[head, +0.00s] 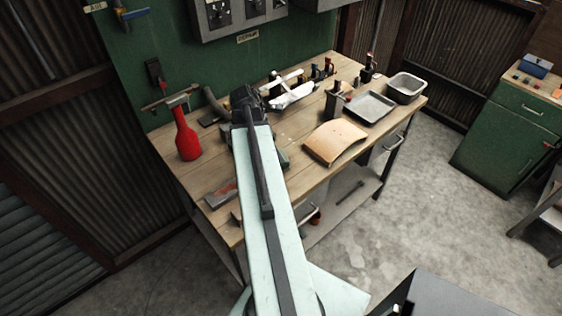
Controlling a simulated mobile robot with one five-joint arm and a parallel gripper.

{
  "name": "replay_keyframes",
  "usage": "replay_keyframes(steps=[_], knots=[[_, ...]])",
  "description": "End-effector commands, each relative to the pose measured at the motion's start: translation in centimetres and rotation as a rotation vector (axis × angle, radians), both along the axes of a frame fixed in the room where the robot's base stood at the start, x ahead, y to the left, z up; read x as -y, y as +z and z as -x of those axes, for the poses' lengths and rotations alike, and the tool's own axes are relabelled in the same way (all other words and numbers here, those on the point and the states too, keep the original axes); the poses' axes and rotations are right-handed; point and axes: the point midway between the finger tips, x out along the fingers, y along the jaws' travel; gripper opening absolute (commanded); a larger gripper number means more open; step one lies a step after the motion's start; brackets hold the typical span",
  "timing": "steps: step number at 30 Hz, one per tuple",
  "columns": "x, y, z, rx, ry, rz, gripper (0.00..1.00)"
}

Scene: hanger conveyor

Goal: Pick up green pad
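My pale arm reaches over the wooden workbench (318,180) from the front. My gripper (308,82) is at its far end, above the back of the bench. Its two white fingers point right and stand apart, with no object seen held between them. I cannot clearly make out a green pad. A small dull grey-green piece (283,158) shows at the right edge of my arm, partly hidden by it. It may be the pad, but I cannot tell.
A red bottle (186,136) stands at the bench's left. A curved tan sheet (335,142), a dark tray (369,107) and a grey bin (406,88) lie to the right. Several small upright items (322,70) stand behind the gripper. A green cabinet (508,125) stands far right.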

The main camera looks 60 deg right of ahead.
Motion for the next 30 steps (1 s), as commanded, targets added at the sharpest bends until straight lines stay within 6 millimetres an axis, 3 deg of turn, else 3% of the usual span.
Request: replay_keyframes(steps=[2, 8, 17, 25, 30], knots=[[0.3, -1.7, 0.3, 0.000, -0.001, 0.000, 0.96], [0.4, -2.0, 0.4, 0.002, -0.001, 0.000, 0.96], [1.3, -6.6, 1.6, 0.002, -0.002, 0.001, 0.96], [1.5, -6.4, 1.8, 0.002, -0.003, 0.000, 0.96], [1.5, -6.4, 1.8, 0.002, -0.003, 0.000, 0.49]])
